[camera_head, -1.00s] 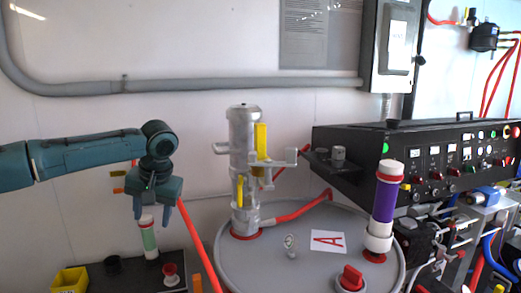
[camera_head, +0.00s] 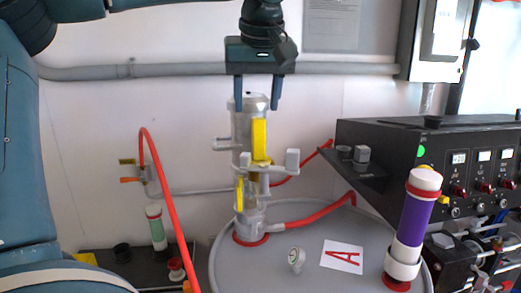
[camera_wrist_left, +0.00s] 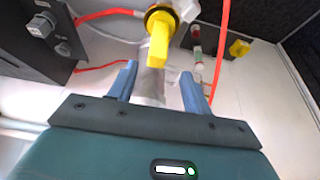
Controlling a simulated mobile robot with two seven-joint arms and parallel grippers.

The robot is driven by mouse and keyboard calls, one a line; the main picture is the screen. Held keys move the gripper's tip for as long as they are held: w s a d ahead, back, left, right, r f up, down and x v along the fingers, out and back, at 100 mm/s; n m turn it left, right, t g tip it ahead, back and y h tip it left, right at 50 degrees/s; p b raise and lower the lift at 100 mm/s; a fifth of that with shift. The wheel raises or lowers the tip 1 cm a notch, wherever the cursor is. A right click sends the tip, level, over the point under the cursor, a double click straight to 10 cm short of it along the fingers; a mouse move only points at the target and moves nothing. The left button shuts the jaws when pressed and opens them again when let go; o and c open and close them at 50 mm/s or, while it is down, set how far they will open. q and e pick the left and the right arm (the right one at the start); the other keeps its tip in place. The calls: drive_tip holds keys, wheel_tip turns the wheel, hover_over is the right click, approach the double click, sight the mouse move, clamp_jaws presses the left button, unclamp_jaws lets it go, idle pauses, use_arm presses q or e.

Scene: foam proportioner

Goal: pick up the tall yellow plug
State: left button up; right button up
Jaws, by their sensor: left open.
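The tall yellow plug (camera_head: 259,139) stands upright on the front right side of the grey metal cylinder (camera_head: 241,130). In the left wrist view the yellow plug (camera_wrist_left: 159,40) lies beyond the fingertips, near the middle top. My left gripper (camera_head: 257,98) points down at the cylinder's top, its two fingers apart and empty. In the head view the fingers appear just above the plug, one on each side of the cylinder's cap. I cannot tell whether they touch the cap. My right gripper is not seen.
The cylinder stands on a round grey drum lid (camera_head: 315,225) with a purple-banded tube (camera_head: 416,220) at its right. Red hoses (camera_head: 170,190) run at the left and behind. A black control panel (camera_head: 440,165) fills the right. White wall stands behind.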

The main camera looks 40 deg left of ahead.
sight(259, 118)
use_arm(q)
drive_tip(key=x, duration=0.7)
drive_tip(key=shift+w+d+f+p, duration=0.15)
drive_tip(key=shift+d+p, duration=0.05)
drive_tip(key=shift+p, duration=0.2)
drive_tip(key=shift+c, duration=0.2)
